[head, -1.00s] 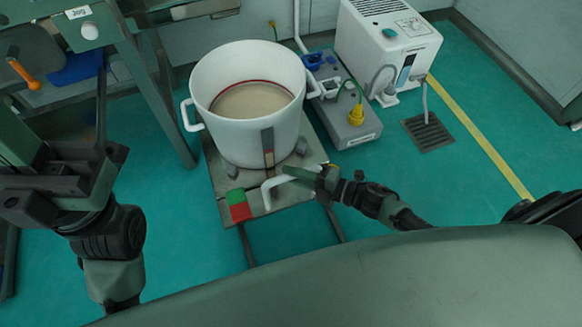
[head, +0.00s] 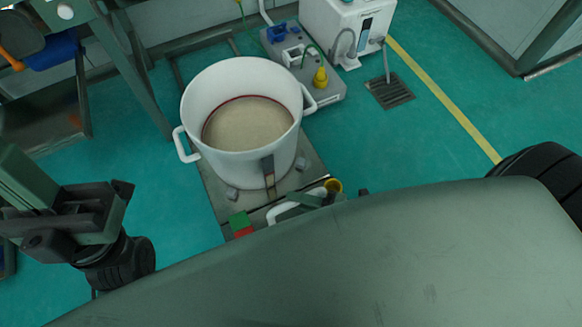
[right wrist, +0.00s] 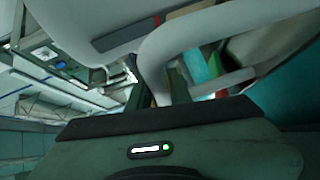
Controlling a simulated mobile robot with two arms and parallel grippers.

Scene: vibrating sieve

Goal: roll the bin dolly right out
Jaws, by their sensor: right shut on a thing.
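The bin dolly (head: 222,197) is a flat grey platform low on the floor, carrying a white two-handled bin (head: 225,150) filled with beige material. The bin stands upright. At the dolly's near edge is a white bar handle (head: 285,213), with a green and red block (head: 240,224) beside it. My right gripper (head: 308,199) is shut on this handle, partly hidden behind my body; the handle also crosses the right wrist view (right wrist: 200,35). My left gripper (head: 115,200) is at the left, away from the dolly; its jaws do not show clearly.
A grey unit (head: 325,88) with a yellow fitting stands close right of the bin, with a white machine (head: 350,25) behind. A green-legged frame (head: 140,75) is at the back left. Floor rails (head: 178,75) show behind the dolly. A drain grate (head: 390,90) lies to the right.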

